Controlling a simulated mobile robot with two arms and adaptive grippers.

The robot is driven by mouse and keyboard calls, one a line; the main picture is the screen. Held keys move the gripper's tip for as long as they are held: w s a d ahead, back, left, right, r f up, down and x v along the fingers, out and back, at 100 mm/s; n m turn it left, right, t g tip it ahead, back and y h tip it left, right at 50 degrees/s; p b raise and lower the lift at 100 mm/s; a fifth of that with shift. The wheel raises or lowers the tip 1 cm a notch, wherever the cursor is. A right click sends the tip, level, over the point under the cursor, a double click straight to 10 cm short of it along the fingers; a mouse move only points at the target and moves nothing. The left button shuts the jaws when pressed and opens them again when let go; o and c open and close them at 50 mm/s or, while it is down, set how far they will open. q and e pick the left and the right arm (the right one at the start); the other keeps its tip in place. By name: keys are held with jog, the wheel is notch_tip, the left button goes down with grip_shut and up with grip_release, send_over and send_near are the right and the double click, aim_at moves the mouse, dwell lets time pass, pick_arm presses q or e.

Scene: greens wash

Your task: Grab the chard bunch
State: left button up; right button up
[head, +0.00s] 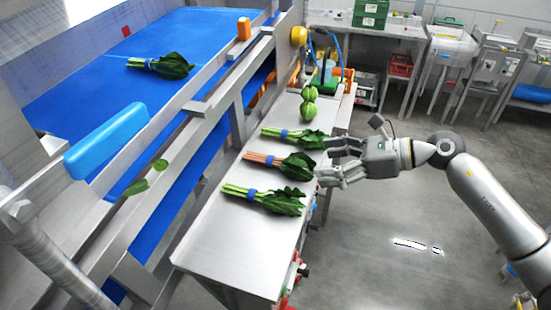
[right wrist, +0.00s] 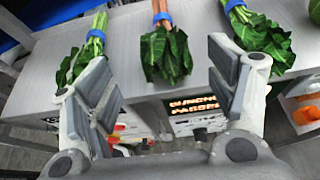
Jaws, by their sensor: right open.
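The chard bunch, with pinkish-orange stalks (head: 262,159), a blue band and dark green leaves, lies on the metal bench as the middle one of three bunches. Its leaf end points toward my right gripper (head: 329,164). The right gripper is open and empty, just off the bench's right edge at the chard's leaves. In the right wrist view the chard's leaves (right wrist: 166,54) show ahead, between the two spread fingers of the gripper (right wrist: 158,68). I cannot tell if any finger touches them. My left gripper is not in view.
Green-stalked bunches lie close on both sides, a nearer one (head: 262,198) and a farther one (head: 295,138). Round green vegetables (head: 308,110) sit beyond them. Another bunch (head: 162,66) lies on the blue belt (head: 90,70). The bench's near end (head: 235,255) is bare.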

aim_at(315, 163)
jog(key=p+x, duration=0.1)
jog(key=x, duration=0.1)
jog(key=p+x, duration=0.1)
jog(key=x, duration=0.1)
jog(key=shift+w+d+f+p, duration=0.25)
jog(key=shift+w+d+p, duration=0.05)
jog(key=shift+w+a+f, duration=0.2)
jog(key=shift+a+f, duration=0.1)
jog(key=shift+a, duration=0.15)
jog(key=shift+d, duration=0.1)
jog(key=shift+c, duration=0.7)
jog(key=c, duration=1)
